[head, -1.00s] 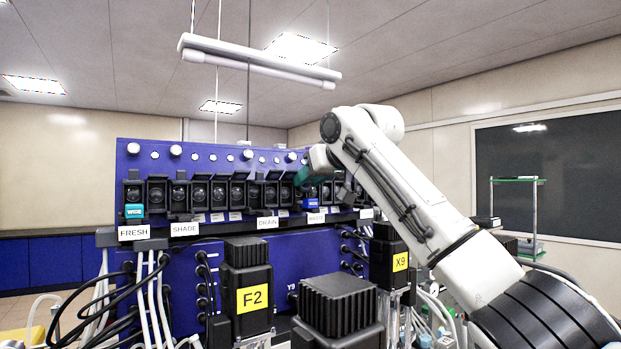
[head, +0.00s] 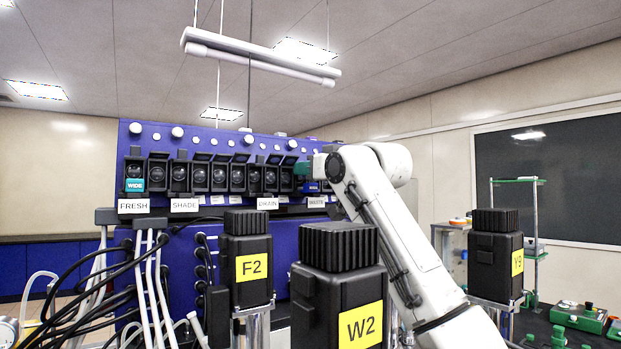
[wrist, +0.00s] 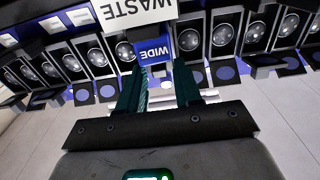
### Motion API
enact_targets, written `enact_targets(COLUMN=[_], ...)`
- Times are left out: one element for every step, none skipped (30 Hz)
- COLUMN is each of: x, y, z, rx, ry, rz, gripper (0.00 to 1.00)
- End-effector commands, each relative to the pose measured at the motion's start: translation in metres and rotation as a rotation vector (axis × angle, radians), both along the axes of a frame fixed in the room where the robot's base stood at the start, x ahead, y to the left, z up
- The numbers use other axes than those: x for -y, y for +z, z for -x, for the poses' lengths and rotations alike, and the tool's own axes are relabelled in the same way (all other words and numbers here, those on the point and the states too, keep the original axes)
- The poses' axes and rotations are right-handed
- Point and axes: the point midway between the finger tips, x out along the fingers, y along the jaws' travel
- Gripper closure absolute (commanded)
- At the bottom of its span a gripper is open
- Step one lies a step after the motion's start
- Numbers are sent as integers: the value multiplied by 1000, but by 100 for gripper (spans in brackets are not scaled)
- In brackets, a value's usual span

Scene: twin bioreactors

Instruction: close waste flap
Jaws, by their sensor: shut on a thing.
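The WASTE label (head: 316,202) sits below a port with a blue WIDE tag (head: 312,187) towards the right of the panel's port row. In the wrist view, which is upside down, the label (wrist: 132,8) and tag (wrist: 158,48) are just beyond my fingertips. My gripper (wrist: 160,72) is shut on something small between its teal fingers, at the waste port. It looks like the waste flap, but the fingers and tag hide most of it. In the head view, my gripper (head: 303,169) is partly hidden by my arm.
Neighbouring ports with dark flaps (wrist: 110,90) standing open line both sides. Black modules F2 (head: 246,262), W2 (head: 340,290) and Y9 (head: 496,254) stand in front of the panel. Cables (head: 140,285) hang at the left.

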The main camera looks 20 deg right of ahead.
Motion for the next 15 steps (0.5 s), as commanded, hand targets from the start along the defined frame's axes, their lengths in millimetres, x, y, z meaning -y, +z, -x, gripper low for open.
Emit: enact_targets(x=[0,0,-1,-1,0,0,0,0,0,0,0,0,0,0,0], y=[-5,-5,-6,-6,-6,-6,-7,-7,-7,-7,-7,-7,-7,-7,-7], z=[0,-1,-1,-1,-1,-1,-1,-2,-2,-2,-2,-2,-2,-2,-2], rx=[28,44,66,82,96,115,125,137,149,158,166,174,179,183,188], ry=[0,1,1,1,0,0,-1,-1,-1,-1,0,0,0,0,0], rz=[-11,-16,-23,-29,-33,-38,-42,-44,-48,-51,-55,-57,-59,-61,-62], gripper=[97,97,97,97,96,96,96,96,96,96,96,96,96,96,96])
